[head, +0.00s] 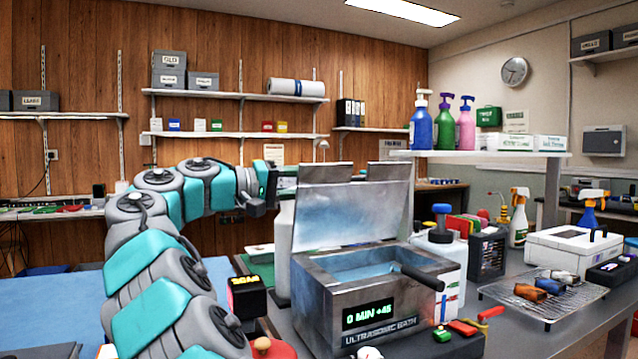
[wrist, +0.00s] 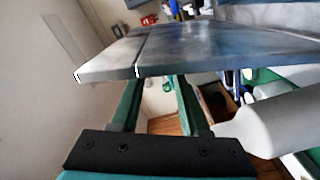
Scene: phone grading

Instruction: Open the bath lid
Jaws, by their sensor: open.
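The ultrasonic bath (head: 375,325) is a metal box on the bench in the head view. Its front display reads "0 MIN" and more. Its lid (head: 345,218) stands raised, nearly upright, at the back of the tank, and blue-tinted liquid (head: 365,272) shows inside. A dark handle (head: 422,276) projects at the tank's right side. My gripper (head: 287,181) is at the lid's upper left edge. In the wrist view its two green fingers are apart with nothing between them (wrist: 158,92). A metal panel, apparently the lid (wrist: 215,50), crosses just beyond the fingertips; contact cannot be told.
A white bottle (head: 284,240) stands left of the bath, close under my gripper. A blue-capped container (head: 440,250) stands to its right. Small coloured tools (head: 465,326) lie in front. A wire rack (head: 545,297) holds several items. The blue mat (head: 50,290) is largely clear.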

